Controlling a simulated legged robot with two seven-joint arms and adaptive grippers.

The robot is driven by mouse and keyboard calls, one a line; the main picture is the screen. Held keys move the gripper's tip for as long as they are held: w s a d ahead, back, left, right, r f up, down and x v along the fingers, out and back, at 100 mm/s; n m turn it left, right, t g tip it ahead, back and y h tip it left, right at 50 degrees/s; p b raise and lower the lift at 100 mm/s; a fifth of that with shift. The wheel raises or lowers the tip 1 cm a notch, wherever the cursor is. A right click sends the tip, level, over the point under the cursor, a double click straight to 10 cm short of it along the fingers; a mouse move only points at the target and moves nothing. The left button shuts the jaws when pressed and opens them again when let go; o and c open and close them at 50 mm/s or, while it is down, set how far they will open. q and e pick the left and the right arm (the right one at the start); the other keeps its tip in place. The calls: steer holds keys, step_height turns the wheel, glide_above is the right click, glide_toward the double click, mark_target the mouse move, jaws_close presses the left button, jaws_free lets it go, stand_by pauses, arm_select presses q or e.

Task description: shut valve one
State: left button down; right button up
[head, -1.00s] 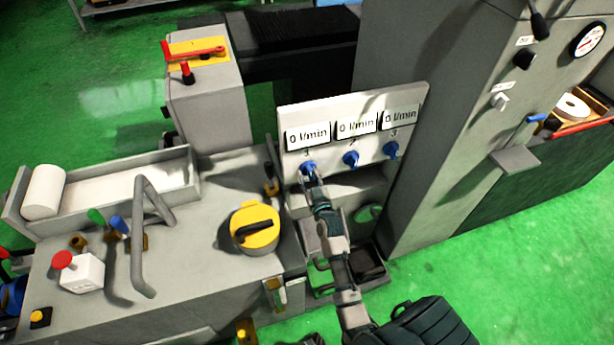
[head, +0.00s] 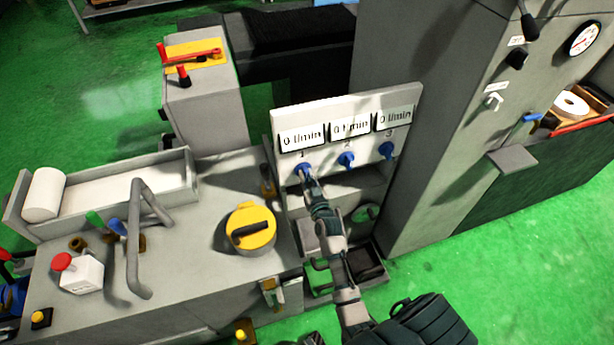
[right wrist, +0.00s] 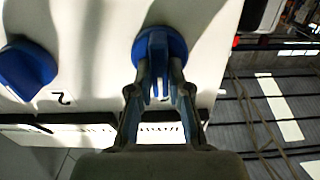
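Valve one (head: 303,168) is the leftmost of three blue knobs on a white panel (head: 345,100), below a display reading 0 l/min. My right gripper (head: 308,180) is at this knob. In the right wrist view, its two fingers (right wrist: 160,80) lie on both sides of the ridge of blue valve one (right wrist: 160,45) and appear to grip it. Valve two (head: 346,160) and valve three (head: 387,150) stand to its right. Valve two also shows at the left of the right wrist view (right wrist: 27,68), beside an upside-down "2". My left gripper is not in view.
A yellow-topped canister (head: 250,230) and a bent grey pipe (head: 135,240) stand on the machine bed left of the panel. A grey cabinet (head: 440,130) with a gauge rises at the right. Green floor lies in front.

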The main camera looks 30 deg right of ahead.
steer(key=o, duration=0.4)
steer(key=shift+f, duration=0.45)
steer(key=shift+w, duration=0.15)
steer(key=shift+r, duration=0.15)
steer(key=v, duration=1.2)
steer(key=shift+a, duration=0.1)
